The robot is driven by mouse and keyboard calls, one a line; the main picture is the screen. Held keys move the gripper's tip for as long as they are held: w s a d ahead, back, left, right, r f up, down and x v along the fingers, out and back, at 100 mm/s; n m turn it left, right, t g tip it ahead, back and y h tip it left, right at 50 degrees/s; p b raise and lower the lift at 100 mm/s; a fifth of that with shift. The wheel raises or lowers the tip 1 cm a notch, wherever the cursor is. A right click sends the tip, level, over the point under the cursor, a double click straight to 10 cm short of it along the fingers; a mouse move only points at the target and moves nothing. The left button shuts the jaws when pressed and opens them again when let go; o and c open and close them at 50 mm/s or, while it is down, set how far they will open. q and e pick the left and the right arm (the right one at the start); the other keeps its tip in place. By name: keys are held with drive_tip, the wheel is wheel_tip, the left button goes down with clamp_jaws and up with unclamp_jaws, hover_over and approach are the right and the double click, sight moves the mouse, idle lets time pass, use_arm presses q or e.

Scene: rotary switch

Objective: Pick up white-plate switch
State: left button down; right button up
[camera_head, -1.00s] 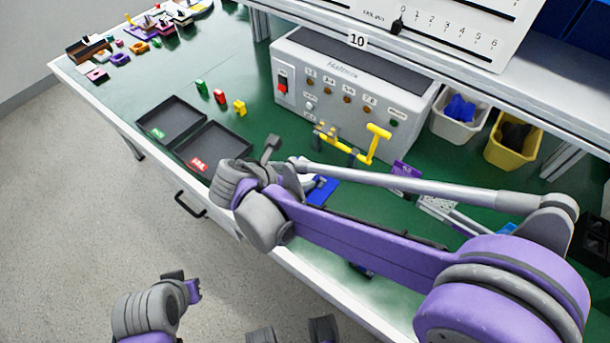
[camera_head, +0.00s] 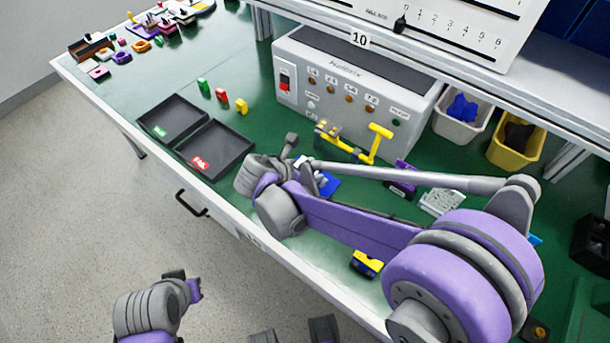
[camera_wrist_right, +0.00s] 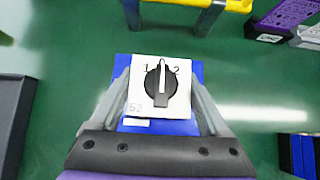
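The white-plate switch (camera_wrist_right: 140,100) shows in the right wrist view as a square white plate with a black rotary knob, marked 1 and 2. It appears over a blue base or pad (camera_wrist_right: 128,66) on the green tabletop. My right gripper (camera_wrist_right: 162,98) is open, its two grey fingers on the left and right of the switch; contact cannot be told. In the head view my right gripper (camera_head: 304,160) is low over the table and mostly hides the switch, with the blue piece (camera_head: 330,186) showing beside it. My left gripper (camera_head: 186,282) is at the lower left, off the table.
A grey control box (camera_head: 350,85) stands behind, with a yellow-handled fixture (camera_head: 355,143) before it. Two dark trays (camera_head: 222,150) lie left. A yellow-and-blue block (camera_head: 367,263) is near the front edge. Purple (camera_head: 402,180) and white pieces lie right of the gripper.

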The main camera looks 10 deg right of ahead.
drive_tip(key=c, duration=0.9)
drive_tip(key=shift+c, duration=0.2)
drive_tip(key=shift+r, duration=0.15)
